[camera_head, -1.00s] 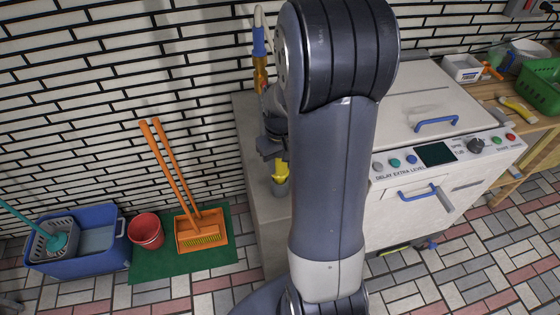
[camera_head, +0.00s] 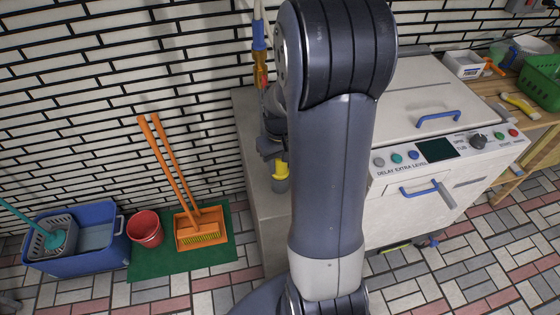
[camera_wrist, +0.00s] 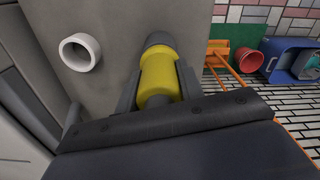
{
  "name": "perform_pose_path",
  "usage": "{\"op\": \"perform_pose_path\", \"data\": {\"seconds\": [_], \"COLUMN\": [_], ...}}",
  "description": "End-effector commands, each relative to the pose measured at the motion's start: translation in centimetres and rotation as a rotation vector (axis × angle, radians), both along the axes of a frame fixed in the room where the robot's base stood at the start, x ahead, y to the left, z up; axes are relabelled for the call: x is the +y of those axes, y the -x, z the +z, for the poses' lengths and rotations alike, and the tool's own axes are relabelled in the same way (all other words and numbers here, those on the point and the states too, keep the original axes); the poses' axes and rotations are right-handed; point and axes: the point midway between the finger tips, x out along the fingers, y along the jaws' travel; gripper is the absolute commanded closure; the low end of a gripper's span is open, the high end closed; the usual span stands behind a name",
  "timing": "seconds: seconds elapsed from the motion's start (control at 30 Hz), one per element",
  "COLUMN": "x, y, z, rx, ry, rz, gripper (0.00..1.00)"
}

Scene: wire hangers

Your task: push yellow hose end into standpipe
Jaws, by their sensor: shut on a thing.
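The yellow hose end (camera_head: 281,170) is in my gripper (camera_head: 270,150) above the concrete ledge, left of the white machine. In the wrist view the yellow hose end (camera_wrist: 159,75) sits between the two dark fingers of my gripper (camera_wrist: 158,88), which are shut on it. A grey cylindrical piece (camera_wrist: 160,40) shows at its far end; I cannot tell whether it belongs to the hose end or is a separate pipe. A white open pipe (camera_wrist: 80,52) stands to the left, apart from the yellow piece. My arm covers that area in the head view.
The white machine (camera_head: 430,100) is right of my arm. A tiled wall (camera_head: 120,70) rises behind the ledge (camera_head: 255,130). An orange and blue fitting (camera_head: 260,62) hangs by the wall. A broom set (camera_head: 200,228), red bucket (camera_head: 146,232) and blue mop bucket (camera_head: 85,240) stand left.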

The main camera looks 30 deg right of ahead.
Motion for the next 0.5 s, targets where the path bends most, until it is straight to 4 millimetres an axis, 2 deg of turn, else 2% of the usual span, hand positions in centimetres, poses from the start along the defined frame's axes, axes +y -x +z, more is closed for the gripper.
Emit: {"op": "perform_pose_path", "data": {"seconds": [0.43, 0.47, 0.5], "x": [0.0, 0.0, 0.0], "y": [0.0, 0.0, -0.01], "z": [-0.99, -0.97, -0.9], "rx": [0.0, 0.0, 0.0], "ry": [0.0, 0.0, 0.0], "rz": [0.0, 0.0, 0.0], "gripper": [0.9, 0.63, 0.6]}}
